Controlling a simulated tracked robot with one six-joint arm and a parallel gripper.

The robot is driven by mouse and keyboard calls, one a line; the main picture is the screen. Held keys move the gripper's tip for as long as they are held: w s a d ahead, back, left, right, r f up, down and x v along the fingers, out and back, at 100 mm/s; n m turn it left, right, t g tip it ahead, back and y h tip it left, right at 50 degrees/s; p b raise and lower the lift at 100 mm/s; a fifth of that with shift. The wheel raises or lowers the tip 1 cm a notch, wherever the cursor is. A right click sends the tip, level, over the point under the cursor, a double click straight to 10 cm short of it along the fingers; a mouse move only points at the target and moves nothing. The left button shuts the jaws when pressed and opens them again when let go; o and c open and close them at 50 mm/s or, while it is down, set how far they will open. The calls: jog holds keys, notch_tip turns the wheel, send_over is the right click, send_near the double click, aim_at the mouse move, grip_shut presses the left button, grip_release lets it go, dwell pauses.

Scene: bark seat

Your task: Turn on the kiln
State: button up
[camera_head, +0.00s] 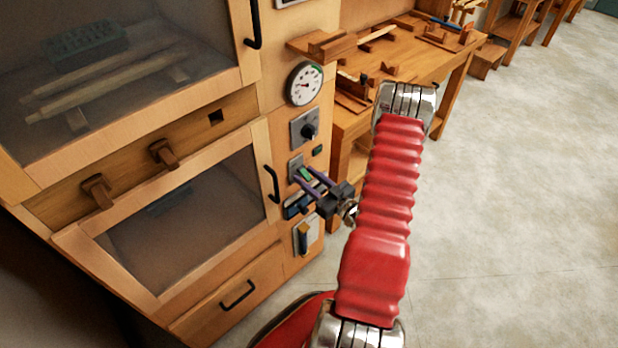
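The kiln looks like a wooden cabinet (255,133) with an upper glass door, a lower glass door (180,222) and a drawer. Its control strip on the right carries a round white gauge (304,84), a dark knob (309,131) on a grey plate, and a green switch (306,173) on a grey plate below. My gripper (306,177) is at this switch, its two purple fingers apart and pointing at the panel. The green part shows between the fingertips. I cannot tell whether they touch it. The gripper hides part of the panel.
Black door handles (271,184) and wooden pegs (163,153) stick out of the cabinet front. A wooden workbench (440,70) with tools stands behind. The floor (520,190) to the right is clear.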

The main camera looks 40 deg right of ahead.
aim_at(304, 171)
jog(key=shift+c, duration=0.2)
grip_shut()
jog(key=shift+d, duration=0.2)
jog(key=shift+a, duration=0.15)
jog(key=shift+r, duration=0.1)
jog(key=shift+r+g, duration=0.1)
jog(key=shift+g, duration=0.3)
jog(key=shift+s+r+g, duration=0.1)
jog(key=shift+r+g, duration=0.4)
jog(key=shift+g, duration=0.75)
jog(key=shift+r+g, duration=0.45)
jog(key=shift+g, duration=0.8)
jog(key=shift+w+r+g, duration=0.1)
jog(key=shift+r+g, duration=0.2)
jog(key=shift+g, duration=0.7)
jog(key=shift+w+r+g, duration=0.1)
jog(key=shift+r+g, duration=0.2)
jog(key=shift+g, duration=0.7)
jog(key=shift+w+r+g, duration=0.15)
jog(key=shift+r+g, duration=0.05)
jog(key=shift+g, duration=0.6)
